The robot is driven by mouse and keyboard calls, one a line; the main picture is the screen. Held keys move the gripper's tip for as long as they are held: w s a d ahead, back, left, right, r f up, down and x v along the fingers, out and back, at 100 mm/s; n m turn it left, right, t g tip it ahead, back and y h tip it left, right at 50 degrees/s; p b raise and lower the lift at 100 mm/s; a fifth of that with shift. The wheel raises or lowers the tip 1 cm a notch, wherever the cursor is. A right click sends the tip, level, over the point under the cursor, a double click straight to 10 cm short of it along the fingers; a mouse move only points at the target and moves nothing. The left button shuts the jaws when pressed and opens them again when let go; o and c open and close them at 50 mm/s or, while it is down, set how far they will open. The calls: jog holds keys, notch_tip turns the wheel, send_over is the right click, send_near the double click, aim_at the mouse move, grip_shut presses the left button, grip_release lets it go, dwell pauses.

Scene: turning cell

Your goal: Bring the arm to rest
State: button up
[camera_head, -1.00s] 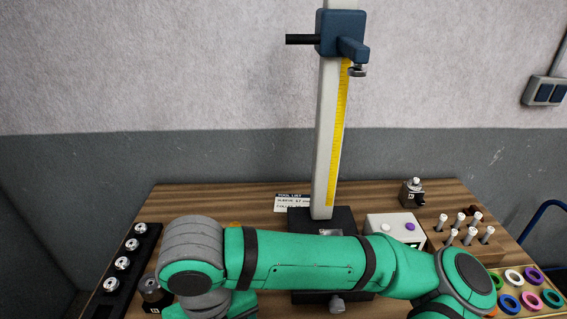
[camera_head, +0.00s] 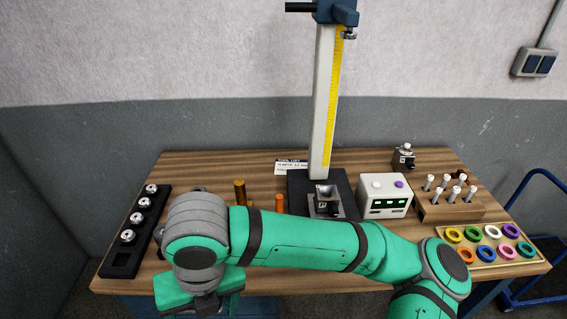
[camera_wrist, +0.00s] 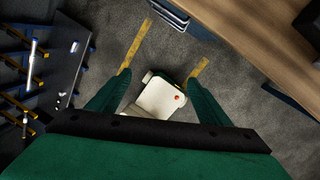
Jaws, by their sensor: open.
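My arm (camera_head: 300,241) lies bent across the front of the wooden bench in the head view. Its far end hangs down at the lower left, and my gripper is not visible there. In the wrist view my gripper (camera_wrist: 158,78) is open, with its two green fingers spread apart. Nothing is held between them; grey floor shows beyond. The bench edge (camera_wrist: 245,30) is at the upper right of that view, apart from the fingers.
A tall measuring column (camera_head: 325,105) stands mid-bench beside a white box (camera_head: 385,196) with green displays. A black rack (camera_head: 122,262) is at left; a peg block (camera_head: 450,211) and a tray of coloured rings (camera_head: 478,263) at right. A blue cart (camera_head: 545,255) stands right of the bench.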

jog(key=a+r+m+y, duration=0.2)
jog(key=a+y, duration=0.3)
jog(key=a, duration=0.5)
jog(key=w+a+r+m+t+y, duration=0.4)
jog(key=w+a+r+m+y, duration=0.25)
jog(key=r+m+y, duration=0.4)
jog(key=w+d+f+m+t+h, duration=0.65)
jog(key=d+f+m+t, duration=0.5)
jog(key=m, duration=0.85)
jog(key=s+d+f+m+t+h, duration=0.35)
jog(key=d+f+m+h, duration=0.3)
jog(key=f, duration=0.45)
jog(key=s+d+f+g+h, duration=0.1)
jog(key=s+d+f, duration=0.2)
jog(key=s, duration=0.5)
jog(key=s+d+f+m+g+h, duration=0.1)
jog(key=s+d+f+h, duration=0.1)
jog(key=s+d+f, duration=0.2)
jog(key=s+d+f+m+g+h, duration=0.1)
jog(key=s+d+f, duration=0.2)
jog(key=s, duration=0.9)
jog(key=d, duration=0.3)
jog(key=shift+s+d+f+g, duration=0.15)
jog(key=shift+s+f+g, duration=0.1)
jog(key=shift+s+g, duration=0.05)
